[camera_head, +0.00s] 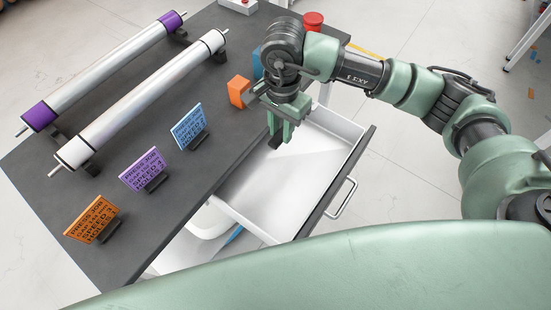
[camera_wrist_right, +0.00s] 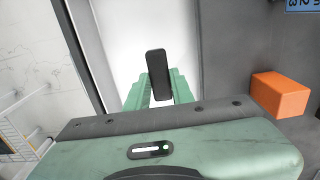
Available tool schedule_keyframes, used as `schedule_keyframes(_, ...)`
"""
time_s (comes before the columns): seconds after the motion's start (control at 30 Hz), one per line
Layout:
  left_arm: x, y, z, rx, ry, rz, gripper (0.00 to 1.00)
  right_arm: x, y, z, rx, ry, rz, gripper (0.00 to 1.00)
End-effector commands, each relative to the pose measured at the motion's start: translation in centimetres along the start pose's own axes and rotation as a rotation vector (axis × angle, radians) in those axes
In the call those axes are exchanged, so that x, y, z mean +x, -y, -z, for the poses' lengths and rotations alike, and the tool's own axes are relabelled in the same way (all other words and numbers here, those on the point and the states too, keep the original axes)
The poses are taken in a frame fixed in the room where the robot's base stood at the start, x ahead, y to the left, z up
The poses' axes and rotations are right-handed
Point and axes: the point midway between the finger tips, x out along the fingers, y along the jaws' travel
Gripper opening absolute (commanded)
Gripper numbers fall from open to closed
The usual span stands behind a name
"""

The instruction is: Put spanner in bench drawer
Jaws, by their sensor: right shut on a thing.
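The bench drawer (camera_head: 262,208) is pulled open from the dark bench. Its inside is white, and its dark front panel with a metal handle (camera_head: 342,198) faces right. My right gripper (camera_head: 281,128) is over the far part of the drawer, pointing down. It is shut on a dark, narrow piece, which I take to be the spanner (camera_wrist_right: 157,72). In the wrist view it sticks out between the green fingers against the white drawer; the rest of it is hidden. The drawer floor that shows looks empty. My left gripper is not in view.
On the bench top (camera_head: 52,160) lie two long rollers (camera_head: 140,100) on supports. Three job cards stand near its front edge: orange (camera_head: 93,219), purple (camera_head: 143,170) and blue (camera_head: 189,126). An orange block (camera_head: 238,91) and a red button (camera_head: 313,20) are near my right arm.

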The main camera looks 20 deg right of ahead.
Motion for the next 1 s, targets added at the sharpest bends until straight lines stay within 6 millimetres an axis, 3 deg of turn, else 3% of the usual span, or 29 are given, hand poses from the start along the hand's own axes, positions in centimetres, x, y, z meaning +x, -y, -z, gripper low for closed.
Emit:
schedule_keyframes(0.5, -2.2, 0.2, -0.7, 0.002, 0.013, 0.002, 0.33, 12.7, -0.2, -0.1, 0.002, 0.003, -0.004, 0.00)
schedule_keyframes(1.0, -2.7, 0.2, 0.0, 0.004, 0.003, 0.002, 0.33, 18.6, -0.1, -0.1, 0.000, 0.001, -0.002, 0.00)
